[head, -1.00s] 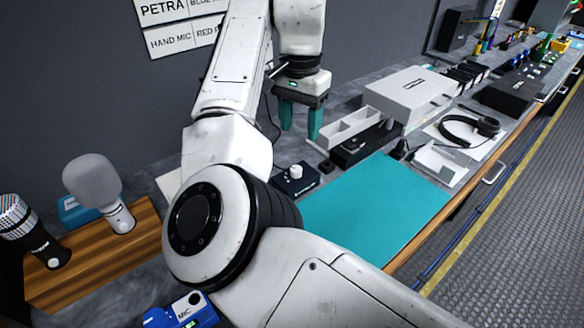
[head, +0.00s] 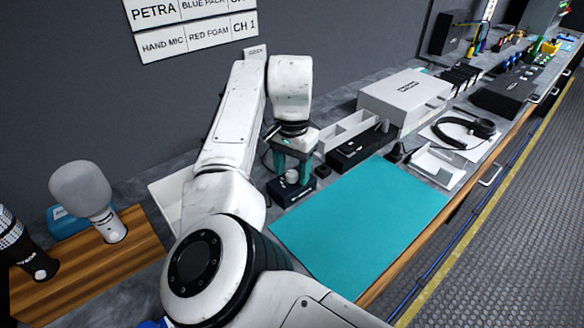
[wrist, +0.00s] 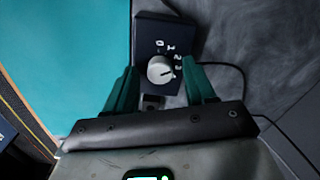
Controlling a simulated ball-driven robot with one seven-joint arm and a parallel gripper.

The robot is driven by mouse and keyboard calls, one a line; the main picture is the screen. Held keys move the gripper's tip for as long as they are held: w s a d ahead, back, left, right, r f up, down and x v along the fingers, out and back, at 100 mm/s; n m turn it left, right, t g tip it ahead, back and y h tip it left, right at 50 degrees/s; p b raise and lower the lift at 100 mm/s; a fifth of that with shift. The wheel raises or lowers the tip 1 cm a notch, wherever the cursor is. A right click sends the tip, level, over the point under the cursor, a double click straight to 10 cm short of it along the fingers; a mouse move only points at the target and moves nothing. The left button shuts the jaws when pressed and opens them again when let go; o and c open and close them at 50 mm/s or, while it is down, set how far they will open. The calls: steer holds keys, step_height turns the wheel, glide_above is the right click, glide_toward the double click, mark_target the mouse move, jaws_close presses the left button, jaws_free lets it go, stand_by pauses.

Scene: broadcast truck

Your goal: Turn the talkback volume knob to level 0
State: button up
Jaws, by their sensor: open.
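The talkback box (head: 288,190) is a small dark box on the counter, left of the teal mat. Its white round volume knob (wrist: 160,69) shows from above in the wrist view, with white numerals 0 to 3 curving over its top and right side. A dark mark on the knob appears to point right, near the 3, but it is blurred. The knob also shows in the head view (head: 292,176). My gripper (head: 293,171) is open with its teal fingers pointing down over the box. In the wrist view the fingers (wrist: 162,86) stand on either side of the knob, apart from it.
A teal mat (head: 360,225) lies right of the box. A white divided tray (head: 345,131) and a black device (head: 362,148) stand behind it. Foam-topped microphones (head: 85,190) stand in a wooden rack (head: 140,235) at left. A dark cable (wrist: 232,68) runs beside the box.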

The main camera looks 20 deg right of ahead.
jaws_close()
stand_by(0.6)
steer(key=shift+r+p, duration=0.1)
steer(key=shift+p, duration=0.45)
steer(key=n+p, duration=0.2)
steer(key=p, duration=0.1)
steer(key=shift+r, duration=0.2)
steer(key=n+p, duration=0.3)
steer(key=p, duration=0.1)
steer(key=shift+d, duration=0.1)
steer(key=n+p, duration=0.3)
steer(key=p, duration=0.1)
steer(key=shift+p, duration=0.3)
steer(key=n+p, duration=0.3)
steer(key=shift+f+n, duration=0.25)
steer(key=shift+n, duration=0.05)
